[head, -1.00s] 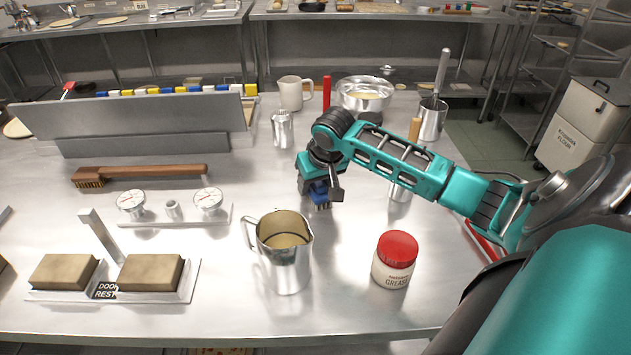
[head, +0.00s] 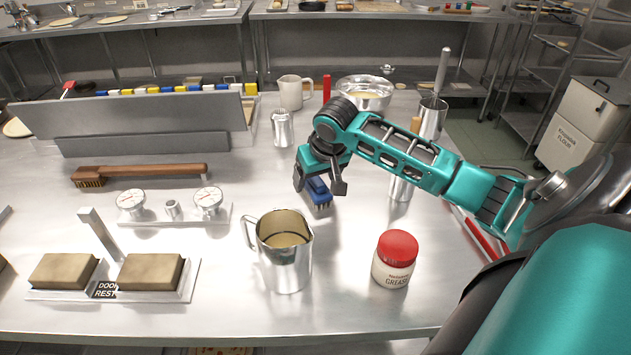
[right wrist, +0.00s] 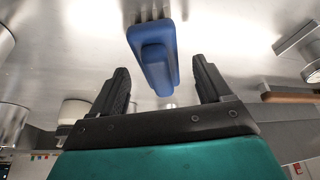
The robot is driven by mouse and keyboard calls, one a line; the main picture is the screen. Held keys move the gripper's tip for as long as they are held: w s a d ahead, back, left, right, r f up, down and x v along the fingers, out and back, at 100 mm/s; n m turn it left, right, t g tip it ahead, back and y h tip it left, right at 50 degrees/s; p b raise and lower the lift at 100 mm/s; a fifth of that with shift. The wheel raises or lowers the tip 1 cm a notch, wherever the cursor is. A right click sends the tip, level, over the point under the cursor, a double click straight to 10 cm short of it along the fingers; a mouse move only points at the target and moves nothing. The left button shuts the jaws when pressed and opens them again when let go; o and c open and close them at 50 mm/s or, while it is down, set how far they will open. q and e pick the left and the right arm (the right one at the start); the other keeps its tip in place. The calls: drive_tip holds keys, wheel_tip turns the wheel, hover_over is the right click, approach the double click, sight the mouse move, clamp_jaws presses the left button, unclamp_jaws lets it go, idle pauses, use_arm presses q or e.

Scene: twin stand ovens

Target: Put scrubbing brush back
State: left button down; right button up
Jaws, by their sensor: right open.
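A small blue scrubbing brush (head: 319,194) stands bristles-down on the steel table, in the middle of the head view. My right gripper (head: 319,183) is just above and behind it, with its jaws open. In the right wrist view, the blue brush (right wrist: 152,50) lies between and partly beyond the open fingers of the right gripper (right wrist: 162,70), with clear space on both sides. It is not gripped. My left gripper is not in view.
A steel pitcher (head: 285,262) and a red-lidded grease jar (head: 396,260) stand in front. A wooden-handled brush (head: 150,172) lies left, behind gauges (head: 208,201). A steel cup (head: 400,188) stands under my right arm. Free table lies between the gauges and the blue brush.

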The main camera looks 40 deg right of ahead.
drive_tip(key=v, duration=1)
